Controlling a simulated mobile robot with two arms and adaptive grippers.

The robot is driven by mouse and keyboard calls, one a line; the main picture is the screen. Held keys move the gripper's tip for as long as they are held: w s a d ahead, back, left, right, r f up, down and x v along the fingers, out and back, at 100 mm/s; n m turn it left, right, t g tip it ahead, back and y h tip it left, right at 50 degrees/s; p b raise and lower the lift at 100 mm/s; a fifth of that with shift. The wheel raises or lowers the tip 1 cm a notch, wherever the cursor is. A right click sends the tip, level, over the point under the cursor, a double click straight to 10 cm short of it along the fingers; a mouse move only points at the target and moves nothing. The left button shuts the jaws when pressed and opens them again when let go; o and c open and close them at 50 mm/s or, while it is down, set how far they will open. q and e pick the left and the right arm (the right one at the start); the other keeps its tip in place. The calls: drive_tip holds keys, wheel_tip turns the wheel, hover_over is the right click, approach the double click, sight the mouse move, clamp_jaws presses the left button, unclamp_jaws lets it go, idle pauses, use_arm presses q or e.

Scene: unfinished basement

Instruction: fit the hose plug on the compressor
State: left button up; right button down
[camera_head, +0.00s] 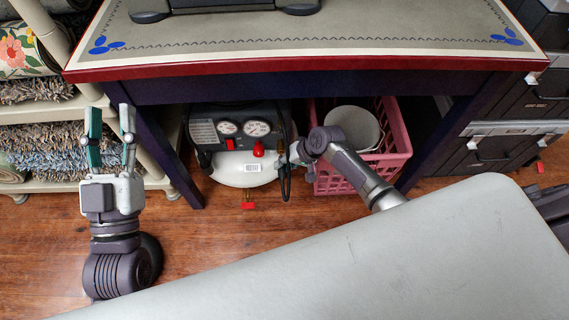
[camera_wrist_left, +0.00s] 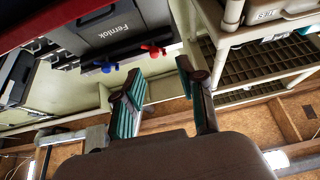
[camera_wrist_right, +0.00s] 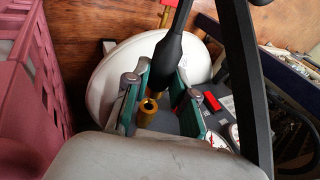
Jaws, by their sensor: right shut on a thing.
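The compressor (camera_head: 243,170) stands under the table, with a white tank, two gauges and red knobs. My right gripper (camera_head: 292,155) is at the compressor's right side. In the right wrist view the right gripper (camera_wrist_right: 160,88) is shut on the black hose plug (camera_wrist_right: 171,62), which sits between its teal pads. A brass fitting (camera_wrist_right: 148,105) with an open round end shows between the fingers; whether it joins the plug is unclear. The black hose (camera_wrist_right: 250,80) loops down on the right. My left gripper (camera_head: 111,110) is open and empty, left of the table, far from the compressor.
A pink crate (camera_head: 395,150) holding a white bucket (camera_head: 352,126) stands right of the compressor. The table (camera_head: 300,66) hangs over both, with a dark leg at each side. A shelf with rugs (camera_head: 50,108) is at left, drawers (camera_head: 500,145) at right.

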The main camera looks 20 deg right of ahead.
use_arm(q)
drive_tip(key=shift+w+f+g, duration=0.25)
drive_tip(key=shift+f+g, duration=0.05)
drive_tip(key=shift+f, duration=0.1)
drive_tip(key=shift+w+f+g+y+p, duration=0.35)
drive_tip(key=shift+f+g, duration=0.25)
drive_tip(key=shift+f, duration=0.2)
idle(0.8)
drive_tip(key=shift+f, duration=0.2)
drive_tip(key=shift+a+f+g, duration=0.15)
drive_tip(key=shift+f+g, duration=0.15)
drive_tip(key=shift+f, duration=0.15)
drive_tip(key=shift+w, duration=0.1)
drive_tip(key=shift+r, duration=0.6)
use_arm(e)
drive_tip(key=shift+w, duration=0.15)
use_arm(q)
drive_tip(key=shift+s+r+t+b, duration=0.15)
drive_tip(key=shift+s+r+t, duration=0.15)
drive_tip(key=shift+r+t, duration=0.2)
drive_tip(key=shift+s+r+t+b, duration=0.15)
drive_tip(key=shift+s+r+t, duration=0.1)
drive_tip(key=shift+r+t, duration=0.25)
use_arm(e)
drive_tip(key=shift+w+d, duration=0.2)
drive_tip(key=shift+w, duration=0.3)
